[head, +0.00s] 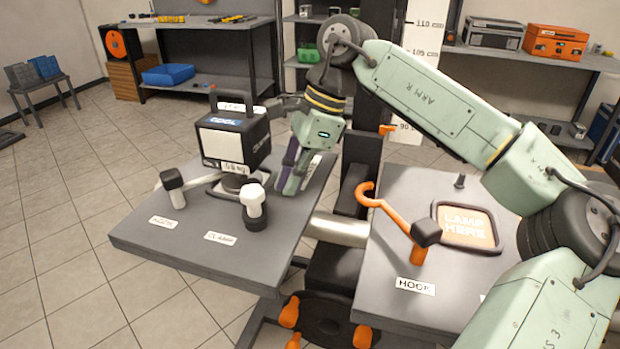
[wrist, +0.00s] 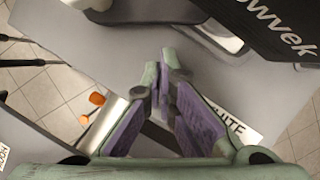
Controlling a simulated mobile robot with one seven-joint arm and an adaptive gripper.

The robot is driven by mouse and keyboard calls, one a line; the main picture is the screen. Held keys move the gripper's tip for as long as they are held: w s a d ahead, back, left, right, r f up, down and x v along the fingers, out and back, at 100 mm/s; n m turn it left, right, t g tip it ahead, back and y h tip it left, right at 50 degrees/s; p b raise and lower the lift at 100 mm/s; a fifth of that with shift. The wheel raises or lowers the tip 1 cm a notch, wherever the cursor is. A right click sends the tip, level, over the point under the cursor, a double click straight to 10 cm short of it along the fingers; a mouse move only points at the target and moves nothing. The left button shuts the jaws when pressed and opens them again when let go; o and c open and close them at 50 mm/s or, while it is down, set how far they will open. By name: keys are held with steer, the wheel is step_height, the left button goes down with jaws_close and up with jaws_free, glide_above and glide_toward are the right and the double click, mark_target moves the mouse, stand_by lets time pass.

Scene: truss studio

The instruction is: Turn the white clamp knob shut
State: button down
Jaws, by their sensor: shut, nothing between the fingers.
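The clamp knob (head: 252,193) has a white upper part and a dark lower part. It stands on the left grey table, behind a label that seems to read CLAMP (head: 220,237). My gripper (head: 286,187) is to the right of this knob, low over the table and apart from it. In the wrist view, the purple-padded fingers (wrist: 161,75) come together at their tips with nothing between them. A dark rounded part with a pale end (wrist: 150,10) lies at the top of the wrist view; I cannot tell whether it is the knob.
A black boxy device (head: 236,138) with a white panel stands behind the knob. A WHITE label (wrist: 238,128) lies beside my fingers. An orange hook (head: 392,208) rises from the right table.

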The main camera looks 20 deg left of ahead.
mark_target(274, 198)
steer(key=shift+s+a, duration=0.45)
steer(key=shift+a, duration=0.25)
steer(key=shift+a, duration=0.1)
steer(key=shift+s+a, duration=0.1)
steer(key=shift+a, duration=0.8)
steer(key=shift+d, duration=0.1)
